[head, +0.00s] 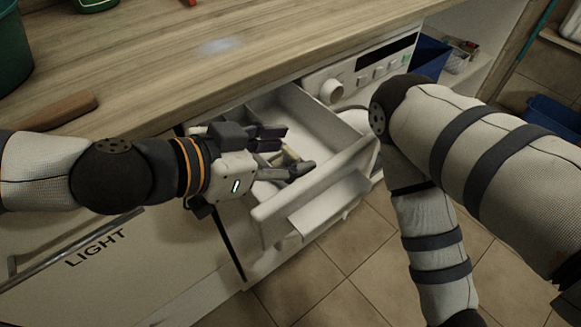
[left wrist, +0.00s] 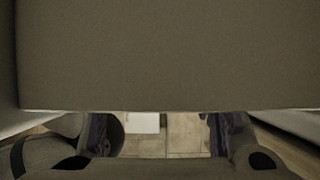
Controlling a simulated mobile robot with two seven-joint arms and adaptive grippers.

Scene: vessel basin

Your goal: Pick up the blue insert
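The white drawer (head: 318,122) is pulled out of the washing machine front. My left gripper (head: 285,153) reaches over it from the left, its fingers pointing right across the open inside. The fingers are apart; in the left wrist view they also stand wide apart (left wrist: 160,135), with nothing seen held between them. Dark blue-violet pieces on the upper finger look like finger padding. I cannot make out a separate blue insert in the drawer; the gripper hides part of the inside. My right arm hangs down at the right, and its gripper is out of the picture.
The wooden worktop (head: 190,60) lies above the drawer, with a brown wooden piece (head: 60,110) on it. The machine's knob (head: 332,91) is close behind the drawer. Blue containers (head: 428,57) stand at the right. A plain surface (left wrist: 160,55) fills most of the left wrist view.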

